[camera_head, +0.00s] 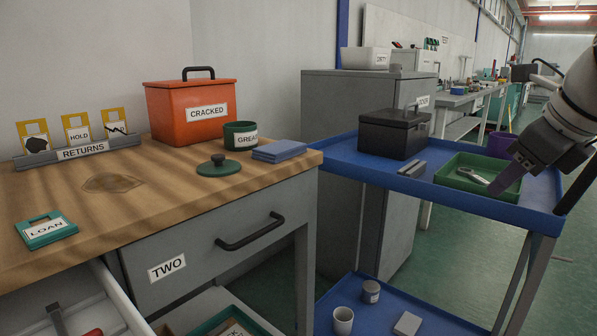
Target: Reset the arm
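My gripper (510,176) is at the right of the head view, at the end of my white and dark grey arm. It points down and left, over the right part of the green tray (450,181). A purplish finger shows at its end; I cannot make out a second finger or a gap, so open or shut is unclear. A small silver metal item (472,176) lies in the tray, just left of the finger. I cannot tell whether the finger touches the tray. The rest of my arm runs out of the picture at the right.
The green tray is on a blue cart (535,216), with a black box (393,134) to its left. A wooden workbench (150,205) at left holds a red CRACKED box (192,111), a GREASE pot (240,136) and a RETURNS rack (84,152). Its left drawer (95,300) is open.

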